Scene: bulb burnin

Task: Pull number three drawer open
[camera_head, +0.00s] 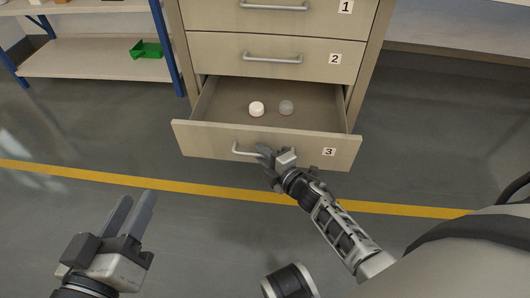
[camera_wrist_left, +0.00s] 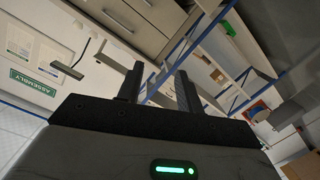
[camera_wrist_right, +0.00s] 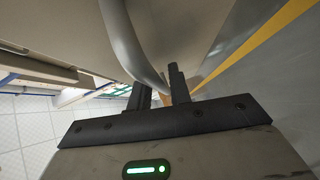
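The number three drawer (camera_head: 202,139) is the lowest one in view and stands pulled out, with its inside showing. Its label 3 (camera_head: 328,152) is on the right of its front. My right gripper (camera_head: 264,153) is at the right part of its bar handle (camera_head: 237,150). In the right wrist view the curved handle (camera_wrist_right: 127,40) passes down between the two fingers, which are close around it. My left gripper (camera_head: 134,198) is empty, low at the left, away from the drawer, with its fingers apart; they also show apart in the left wrist view (camera_wrist_left: 158,80).
A white round object (camera_head: 256,108) and a grey one (camera_head: 286,107) lie in the drawer. Drawers two (camera_head: 215,54) and one (camera_head: 215,14) above are shut. A blue-framed shelf (camera_head: 90,62) with a green bin (camera_head: 146,50) stands at left. The floor before the drawer is clear.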

